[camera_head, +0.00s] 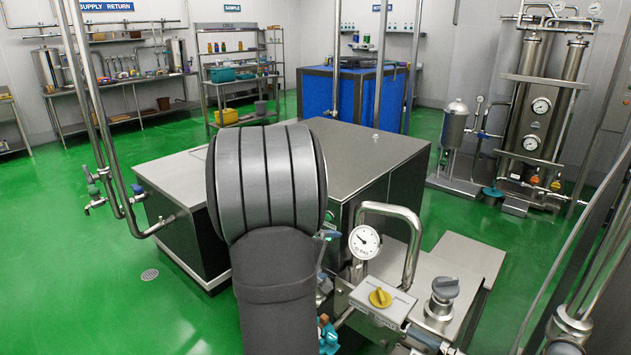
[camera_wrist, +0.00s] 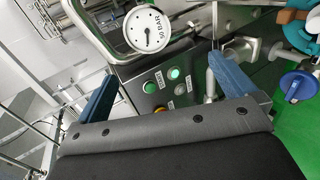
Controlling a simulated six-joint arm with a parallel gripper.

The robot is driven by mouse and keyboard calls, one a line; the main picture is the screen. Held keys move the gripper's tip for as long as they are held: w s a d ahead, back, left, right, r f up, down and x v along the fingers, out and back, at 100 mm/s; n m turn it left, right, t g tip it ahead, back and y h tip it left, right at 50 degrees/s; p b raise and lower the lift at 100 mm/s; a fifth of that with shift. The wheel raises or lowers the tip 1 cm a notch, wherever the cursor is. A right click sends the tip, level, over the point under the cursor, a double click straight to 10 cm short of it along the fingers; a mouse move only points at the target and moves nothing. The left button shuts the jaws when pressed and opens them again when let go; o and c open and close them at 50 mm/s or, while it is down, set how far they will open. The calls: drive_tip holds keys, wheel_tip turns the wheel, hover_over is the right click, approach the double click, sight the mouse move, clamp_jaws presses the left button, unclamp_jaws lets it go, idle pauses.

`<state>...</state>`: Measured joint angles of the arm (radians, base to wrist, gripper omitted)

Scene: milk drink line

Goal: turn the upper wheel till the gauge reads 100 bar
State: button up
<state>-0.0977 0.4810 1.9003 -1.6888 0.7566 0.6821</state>
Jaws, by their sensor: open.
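A round white gauge (camera_head: 364,242) stands on the machine in the head view, with a dark needle. It also shows in the wrist view (camera_wrist: 147,30), with lettering ending in "BAR"; I cannot read the exact value. A teal wheel-like part (camera_wrist: 294,16) and a blue round handle (camera_wrist: 298,86) lie at the right edge of the wrist view. I cannot tell which is the upper wheel. My gripper (camera_wrist: 163,91) is open and empty, its two blue fingers wide apart below the gauge. Neither finger is seen touching a wheel. My arm hides the gripper in the head view.
A panel (camera_wrist: 160,90) with lit buttons lies between my fingers in the wrist view. A bent steel pipe (camera_head: 412,240), a yellow knob (camera_head: 380,297) and a grey knob (camera_head: 444,292) crowd the machine. Green floor (camera_head: 80,255) is open at left.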

drive_tip(key=c, duration=1.3)
drive_tip(key=shift+w+d, duration=0.1)
drive_tip(key=shift+d, duration=0.25)
drive_tip(key=shift+c, duration=0.8)
drive_tip(key=n+g+h, duration=0.5)
drive_tip(key=n+g, duration=0.4)
approach(451, 279)
drive_tip(key=x, duration=1)
drive_tip(key=shift+w+d, duration=0.1)
drive_tip(key=shift+d, duration=0.15)
clamp_jaws()
